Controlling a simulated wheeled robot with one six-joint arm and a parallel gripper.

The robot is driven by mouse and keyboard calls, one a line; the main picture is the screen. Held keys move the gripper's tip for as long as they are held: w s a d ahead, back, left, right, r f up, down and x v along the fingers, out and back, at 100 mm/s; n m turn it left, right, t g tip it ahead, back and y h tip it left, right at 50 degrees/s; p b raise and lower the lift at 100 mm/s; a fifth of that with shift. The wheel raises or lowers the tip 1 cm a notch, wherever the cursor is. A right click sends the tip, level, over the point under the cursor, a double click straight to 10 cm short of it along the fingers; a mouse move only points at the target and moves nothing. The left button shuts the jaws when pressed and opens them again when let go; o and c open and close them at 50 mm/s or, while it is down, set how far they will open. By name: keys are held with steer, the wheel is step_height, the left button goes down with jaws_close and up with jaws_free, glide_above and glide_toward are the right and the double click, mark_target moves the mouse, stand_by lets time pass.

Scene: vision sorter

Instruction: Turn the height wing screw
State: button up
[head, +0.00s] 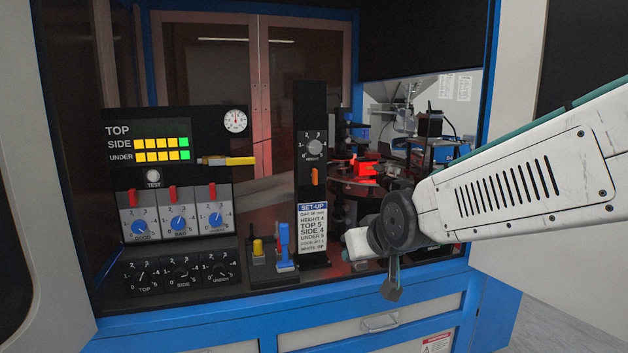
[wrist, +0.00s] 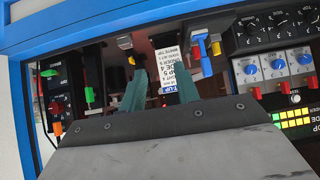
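A black post (head: 311,253) stands at the front of the machine. On its upper part is a grey knob (head: 315,147) inside a numbered scale, apparently the height wing screw; its exact setting is too small to read. An orange piece (head: 315,177) sits below it. A set-up card (head: 312,222) lower on the post reads height 4. My gripper (head: 391,277) is right of the post and lower than the knob, touching neither. In the wrist view its teal fingers (wrist: 160,78) are apart, with the card (wrist: 172,62) showing beyond the gap. The knob is hidden there.
Left of the post are a yellow lever and a blue lever (head: 284,249), close to its foot. Further left stands a panel with three blue dials (head: 178,222) and red switches. A turntable with a red-lit part (head: 366,168) lies behind my arm.

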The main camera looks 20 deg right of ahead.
steer(key=w+a+r+t, duration=0.1)
steer(key=w+t, duration=0.2)
steer(key=w, duration=0.3)
steer(key=w+r+t, duration=0.2)
steer(key=w+t, duration=0.1)
steer(key=w, duration=0.3)
steer(key=t, duration=0.6)
glide_toward(316, 178)
steer(key=w, duration=0.2)
steer(key=x, duration=0.7)
steer(key=shift+w+r, duration=0.2)
steer(key=shift+r, duration=0.2)
jaws_close()
